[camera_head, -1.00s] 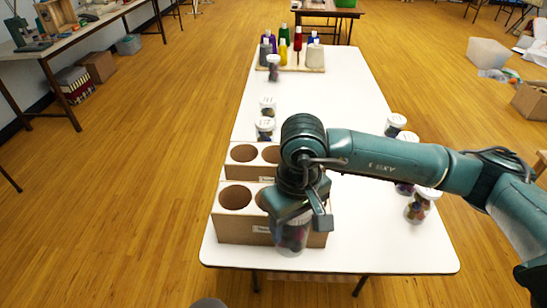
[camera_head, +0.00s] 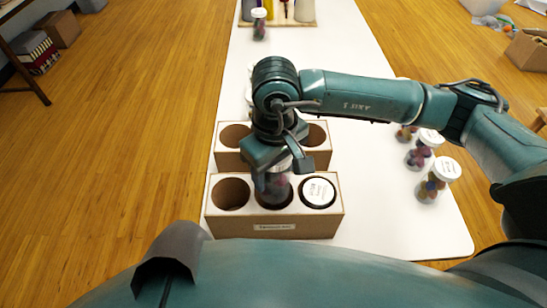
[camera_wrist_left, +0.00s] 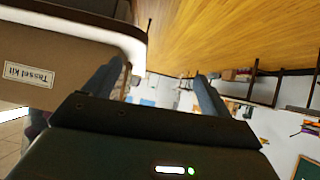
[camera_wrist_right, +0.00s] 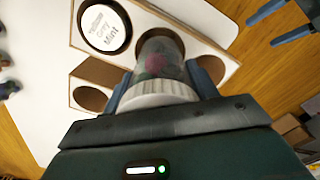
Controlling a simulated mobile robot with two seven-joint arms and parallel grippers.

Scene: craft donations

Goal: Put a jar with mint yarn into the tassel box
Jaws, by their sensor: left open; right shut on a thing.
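The tassel box (camera_head: 275,227) is the nearer brown three-hole box, and its "Tassel kit" label (camera_wrist_left: 28,74) shows in the left wrist view. Its left hole is empty. A white-lidded jar (camera_head: 318,190) sits in its right hole, and its lid reads "Grey Mint" in the right wrist view (camera_wrist_right: 106,27). My right gripper (camera_head: 284,172) is shut on a clear jar (camera_head: 276,188) with pink and dark contents, held upright over the middle hole. Its bottom seems to be at or inside the hole; how deep I cannot tell. My left gripper (camera_wrist_left: 160,75) is open and empty beside the box.
A second three-hole box (camera_head: 228,158) stands just behind, partly hidden by my right arm. Several lidded jars (camera_head: 437,183) stand along the table's right side. Another jar (camera_head: 259,24) is at the far end near a board with coloured spools.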

